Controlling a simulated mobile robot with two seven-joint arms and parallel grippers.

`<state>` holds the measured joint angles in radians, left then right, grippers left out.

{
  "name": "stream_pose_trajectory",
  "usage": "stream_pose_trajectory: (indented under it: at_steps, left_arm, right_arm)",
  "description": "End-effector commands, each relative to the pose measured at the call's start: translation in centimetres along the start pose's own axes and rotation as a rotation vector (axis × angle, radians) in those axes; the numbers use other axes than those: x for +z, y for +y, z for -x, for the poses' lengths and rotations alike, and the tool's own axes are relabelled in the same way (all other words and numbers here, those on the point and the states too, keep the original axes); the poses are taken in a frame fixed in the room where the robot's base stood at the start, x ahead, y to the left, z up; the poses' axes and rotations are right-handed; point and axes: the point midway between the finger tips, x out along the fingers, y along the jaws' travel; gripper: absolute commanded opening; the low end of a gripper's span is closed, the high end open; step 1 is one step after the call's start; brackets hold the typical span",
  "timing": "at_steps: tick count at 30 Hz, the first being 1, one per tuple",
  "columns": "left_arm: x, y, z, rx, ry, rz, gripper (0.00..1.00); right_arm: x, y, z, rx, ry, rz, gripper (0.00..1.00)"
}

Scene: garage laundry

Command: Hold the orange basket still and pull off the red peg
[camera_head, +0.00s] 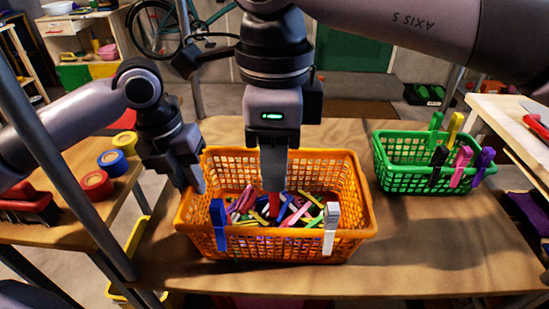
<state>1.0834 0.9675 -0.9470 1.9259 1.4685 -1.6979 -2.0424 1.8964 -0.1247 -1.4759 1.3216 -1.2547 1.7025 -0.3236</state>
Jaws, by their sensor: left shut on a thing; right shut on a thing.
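The orange basket (295,243) stands on the wooden table and holds many loose coloured pegs. My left gripper (198,185) is shut on the basket's left rim. My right gripper (273,188) points down over the middle of the basket and is shut on the red peg (274,205). Only the lower part of the red peg shows below the fingers. It appears above the front rim, and I cannot tell if it touches the rim. A blue peg (219,225) and a white peg (330,228) are clipped on the front rim, either side of it.
A green basket (405,180) with several coloured pegs on its rim stands at the right of the table. A side bench at left holds tape rolls (112,162) and a red brush (27,203). The table's front right is clear.

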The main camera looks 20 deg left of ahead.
Motion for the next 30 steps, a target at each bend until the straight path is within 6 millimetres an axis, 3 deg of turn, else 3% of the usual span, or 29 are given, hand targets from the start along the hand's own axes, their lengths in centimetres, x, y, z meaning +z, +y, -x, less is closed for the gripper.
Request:
stream_pose_trajectory:
  at_steps: [6, 7, 9, 20, 23, 30]
  left_arm:
    - [0.0, 0.0, 0.0, -0.001, -0.001, 0.0, 0.0]
    - [0.0, 0.0, 0.0, -0.001, -0.001, 0.0, 0.27]
    - [0.0, 0.0, 0.0, -0.001, -0.001, 0.0, 0.5]
    - [0.0, 0.0, 0.4, -0.001, -0.002, 0.0, 0.5]
    - [0.1, 0.0, 1.5, -0.001, -0.004, 0.0, 0.5]
    - [0.1, -0.1, 6.5, -0.004, -0.005, -0.001, 0.5]
  right_arm:
    - [0.0, 0.0, 0.0, 0.0, 0.0, 0.0, 0.0]
    - [0.0, 0.0, 0.0, 0.0, 0.0, 0.0, 0.0]
    - [0.0, 0.0, 0.0, 0.0, 0.0, 0.0, 0.0]
    - [0.0, 0.0, 0.0, 0.0, 0.0, 0.0, 0.0]
    - [0.0, 0.0, 0.0, 0.0, 0.0, 0.0, 0.0]
    - [0.0, 0.0, 0.0, 0.0, 0.0, 0.0, 0.0]
